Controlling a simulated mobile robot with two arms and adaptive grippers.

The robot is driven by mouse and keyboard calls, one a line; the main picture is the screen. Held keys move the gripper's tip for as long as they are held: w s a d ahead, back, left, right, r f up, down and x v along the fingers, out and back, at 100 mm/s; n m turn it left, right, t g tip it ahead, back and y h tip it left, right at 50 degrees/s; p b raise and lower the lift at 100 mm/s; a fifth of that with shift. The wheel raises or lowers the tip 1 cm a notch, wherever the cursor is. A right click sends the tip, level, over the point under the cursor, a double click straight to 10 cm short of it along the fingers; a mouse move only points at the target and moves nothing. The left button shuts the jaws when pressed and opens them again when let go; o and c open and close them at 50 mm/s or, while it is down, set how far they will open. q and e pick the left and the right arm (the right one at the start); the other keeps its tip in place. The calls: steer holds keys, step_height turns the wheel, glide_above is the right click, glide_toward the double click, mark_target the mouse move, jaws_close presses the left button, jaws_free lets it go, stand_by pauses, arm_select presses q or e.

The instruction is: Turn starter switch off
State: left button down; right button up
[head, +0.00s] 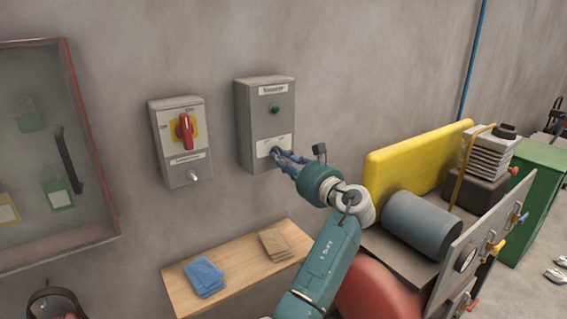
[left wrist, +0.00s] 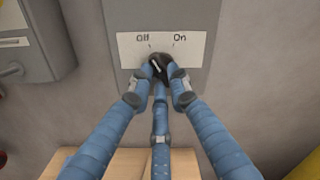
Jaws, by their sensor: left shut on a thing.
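In the head view the gripper hides most of the knob. My right gripper is not in view.
A grey isolator box (head: 182,142) with a red handle hangs left of the starter. A wooden shelf (head: 240,262) below holds a blue cloth (head: 204,276) and a tan packet (head: 274,244). A glass-fronted cabinet (head: 118,190) is far left; machinery with a yellow panel (head: 385,172) stands at right.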

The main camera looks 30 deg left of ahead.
arm_select(q)
steer(key=shift+r, duration=0.1)
stand_by(0.3)
steer(key=c, duration=1.8)
jaws_free()
steer(key=shift+o, duration=0.8)
steer(key=shift+w+a, duration=0.1)
steer(key=shift+a, duration=0.05)
steer(key=v, duration=1.2)
